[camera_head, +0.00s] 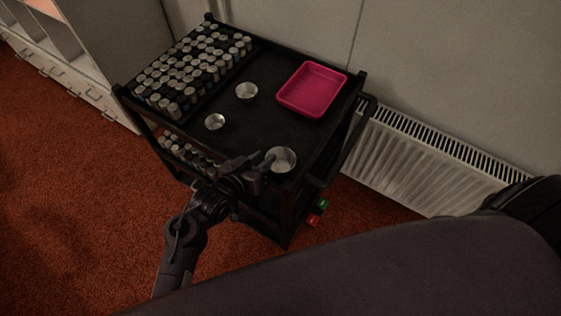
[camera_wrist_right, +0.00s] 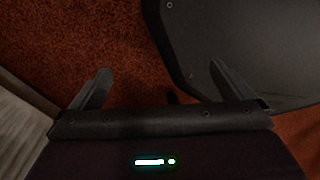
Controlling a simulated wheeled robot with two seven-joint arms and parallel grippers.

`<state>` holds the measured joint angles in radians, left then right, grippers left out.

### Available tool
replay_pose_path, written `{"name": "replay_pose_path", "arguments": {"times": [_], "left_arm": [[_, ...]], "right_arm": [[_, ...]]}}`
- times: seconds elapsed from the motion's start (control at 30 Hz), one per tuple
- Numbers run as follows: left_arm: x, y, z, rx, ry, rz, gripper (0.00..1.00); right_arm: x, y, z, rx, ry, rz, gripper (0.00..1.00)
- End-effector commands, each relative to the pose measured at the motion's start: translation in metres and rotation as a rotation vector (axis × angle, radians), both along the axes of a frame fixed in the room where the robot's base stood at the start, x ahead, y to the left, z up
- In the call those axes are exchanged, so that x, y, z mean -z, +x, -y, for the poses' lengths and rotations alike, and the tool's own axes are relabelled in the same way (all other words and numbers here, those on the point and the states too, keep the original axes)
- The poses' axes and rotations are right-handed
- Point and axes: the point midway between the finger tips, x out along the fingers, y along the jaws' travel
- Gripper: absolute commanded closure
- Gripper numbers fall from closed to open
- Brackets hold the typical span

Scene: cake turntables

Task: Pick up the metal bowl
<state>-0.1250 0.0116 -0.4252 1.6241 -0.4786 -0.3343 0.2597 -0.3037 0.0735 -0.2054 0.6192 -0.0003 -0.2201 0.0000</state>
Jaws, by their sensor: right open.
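Three round metal bowls are on the black cart's top: one near the front right corner (camera_head: 283,160), one in the middle (camera_head: 215,122) and one farther back (camera_head: 246,91). My left gripper (camera_head: 262,162) is at the left rim of the front right bowl. Its fingers are small and dark, so I cannot tell whether they are open or closed on the rim. I cannot tell if this bowl rests on the cart or is slightly raised. My right gripper (camera_wrist_right: 160,90) is open and empty in the right wrist view, above red carpet, away from the bowls.
The black cart (camera_head: 262,125) carries rows of small jars (camera_head: 190,70) at the back left and a pink tray (camera_head: 312,89) at the right. More jars are on a lower shelf. A white radiator (camera_head: 420,160) stands right of the cart. Red carpet is open at left.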

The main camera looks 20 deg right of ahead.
Motion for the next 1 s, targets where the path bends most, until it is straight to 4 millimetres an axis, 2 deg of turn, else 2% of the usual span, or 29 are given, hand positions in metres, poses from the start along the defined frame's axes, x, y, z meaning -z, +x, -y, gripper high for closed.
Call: {"name": "replay_pose_path", "arguments": {"times": [0.13, 0.37, 0.6, 1.0], "left_arm": [[0.0050, 0.0088, 0.0102, -0.001, 0.001, 0.001, 0.72], [0.0059, 0.0097, 0.0110, -0.001, 0.002, 0.002, 0.72], [0.0063, 0.0095, 0.0108, -0.001, 0.003, 0.001, 1.00], [0.0069, 0.0092, 0.0104, 0.000, 0.004, -0.001, 1.00]], "right_arm": [[0.0002, 0.0022, 0.0077, 0.003, -0.009, 0.003, 0.00], [0.0000, 0.0048, 0.0108, 0.005, -0.013, 0.006, 0.00], [0.0000, 0.0049, 0.0103, 0.005, -0.012, 0.007, 0.00], [0.0001, 0.0046, 0.0045, 0.004, -0.005, 0.006, 0.00]]}}
